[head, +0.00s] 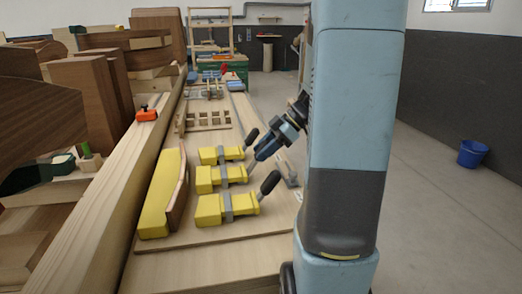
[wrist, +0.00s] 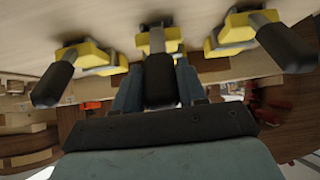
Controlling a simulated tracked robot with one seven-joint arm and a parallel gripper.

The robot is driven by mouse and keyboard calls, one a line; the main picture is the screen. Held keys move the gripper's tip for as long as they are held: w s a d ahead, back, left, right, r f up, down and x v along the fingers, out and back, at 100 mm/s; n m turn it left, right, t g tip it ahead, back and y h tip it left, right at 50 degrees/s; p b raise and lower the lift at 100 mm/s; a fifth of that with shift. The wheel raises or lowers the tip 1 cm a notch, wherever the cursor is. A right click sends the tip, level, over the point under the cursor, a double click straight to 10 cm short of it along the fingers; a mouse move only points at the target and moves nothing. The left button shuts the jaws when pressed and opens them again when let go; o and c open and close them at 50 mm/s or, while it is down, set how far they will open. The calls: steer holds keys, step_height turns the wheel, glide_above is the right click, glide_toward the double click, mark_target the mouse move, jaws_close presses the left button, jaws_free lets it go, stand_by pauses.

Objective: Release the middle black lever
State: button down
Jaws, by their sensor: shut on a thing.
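Three yellow clamps stand in a row on a wooden board (head: 243,227) in the head view. The far clamp (head: 208,156) and near clamp (head: 210,210) have black levers, the far lever (head: 252,136) and near lever (head: 270,182), both tilted up to the right. The middle clamp (head: 205,179) points toward my gripper (head: 268,147). In the wrist view the middle black lever (wrist: 159,80) lies between the two fingers of my gripper (wrist: 160,90), which is shut on it. The other two levers, left (wrist: 52,84) and right (wrist: 286,47), stand clear on either side. In the head view my gripper mostly hides the middle lever.
A yellow block with a curved wooden piece (head: 165,195) lies left of the clamps. A long wooden beam (head: 110,190) runs along the left. A slotted wooden rack (head: 205,121) lies behind. A blue bucket (head: 472,153) stands on open floor at right.

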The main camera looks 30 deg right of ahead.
steer(key=shift+w+d, duration=0.1)
steer(key=c, duration=0.9)
jaws_free()
steer(key=shift+o, duration=0.9)
steer(key=shift+r, duration=0.1)
steer(key=v, duration=1.3)
steer(key=shift+d, duration=0.25)
steer(key=shift+r, duration=0.15)
